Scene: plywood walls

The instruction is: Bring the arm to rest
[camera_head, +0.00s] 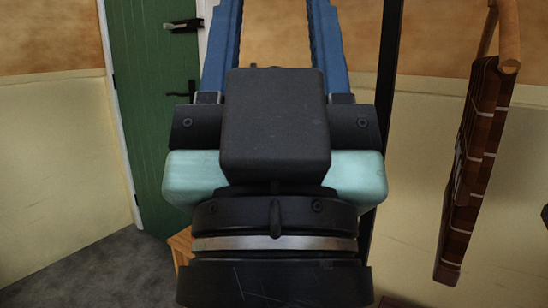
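My gripper (274,22) fills the middle of the head view, seen from behind its black housing. Its two blue fingers stand wide apart and point up and away. Plain wall shows through the gap between them, and nothing is seen held there. The fingertips reach the top edge of the picture and may be cut off. The rest of my arm is mostly out of view below the wrist.
A green door (155,110) with dark handles stands behind at left. A brown hanging piece (475,160) on a wooden rail (508,45) is close at right. A small wooden thing (181,246) shows low behind my wrist. Bare grey floor (100,272) lies at lower left.

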